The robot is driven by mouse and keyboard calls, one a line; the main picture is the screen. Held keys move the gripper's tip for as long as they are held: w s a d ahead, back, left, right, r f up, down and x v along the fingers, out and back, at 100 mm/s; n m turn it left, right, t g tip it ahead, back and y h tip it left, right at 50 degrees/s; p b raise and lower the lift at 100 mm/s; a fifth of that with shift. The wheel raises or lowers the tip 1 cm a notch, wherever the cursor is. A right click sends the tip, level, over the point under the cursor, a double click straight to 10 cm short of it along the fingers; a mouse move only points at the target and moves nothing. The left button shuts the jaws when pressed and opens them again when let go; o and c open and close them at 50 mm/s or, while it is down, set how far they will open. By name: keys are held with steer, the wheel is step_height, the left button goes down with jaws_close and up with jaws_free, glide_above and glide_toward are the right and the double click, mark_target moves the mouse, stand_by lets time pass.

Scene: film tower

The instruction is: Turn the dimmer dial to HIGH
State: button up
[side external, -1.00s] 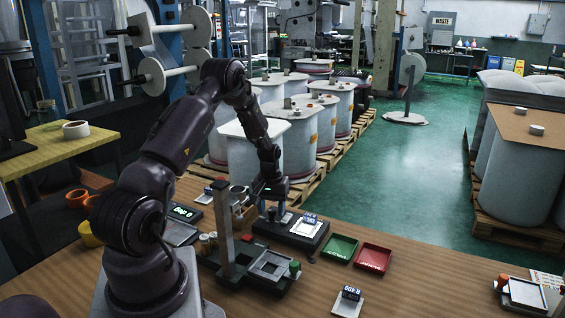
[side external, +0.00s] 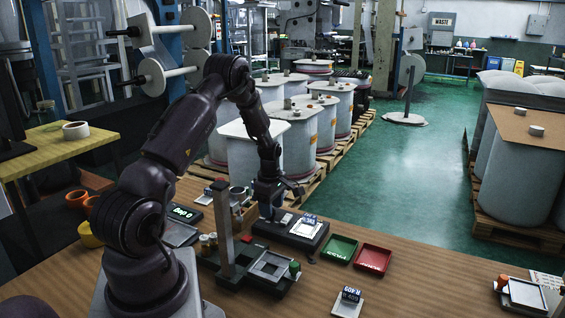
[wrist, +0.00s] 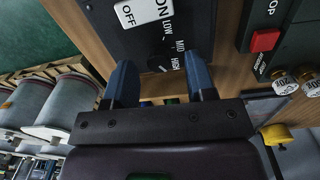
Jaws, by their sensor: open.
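The dark dimmer dial (wrist: 160,63) sits on a black panel (wrist: 108,22) in the wrist view, beside white LOW, MID and HIGH marks. It is dark on dark, and I cannot tell which mark it points at. My gripper (wrist: 161,66) is open, with its two blue fingers apart on either side of the dial in this view. Contact with the dial cannot be made out. In the side view my gripper (side external: 268,212) points down at the left end of the black light box (side external: 312,246); the dial is not clear there.
A white ON/OFF switch (wrist: 140,11) sits close by on the panel. A red STOP button (wrist: 265,39) is to the right. A grey post (side external: 226,225) stands left of my gripper. Green (side external: 341,249) and red (side external: 373,259) trays lie right of the light box.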

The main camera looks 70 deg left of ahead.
step_height(320, 180, up, 12)
steer(key=s+d+r+m, duration=0.1)
steer(key=d+r+m, duration=0.2)
steer(key=d+m, duration=0.3)
steer(key=s+d+r+m, duration=0.1)
steer(key=d+r+m, duration=0.3)
steer(key=d+m, duration=0.2)
steer(key=s+d+r+m+t, duration=0.1)
steer(key=d+r+m, duration=0.3)
steer(key=d, duration=0.5)
steer(key=shift+s+m, duration=0.15)
steer(key=shift+m, duration=0.95)
steer(key=s+d+r+m+t, duration=0.2)
steer(key=s+d+r+m, duration=0.1)
steer(key=d, duration=0.4)
steer(key=s+d+r+m+t, duration=0.2)
steer(key=s+d+r+m, duration=0.2)
steer(key=d+m, duration=0.1)
steer(key=shift+d, duration=0.85)
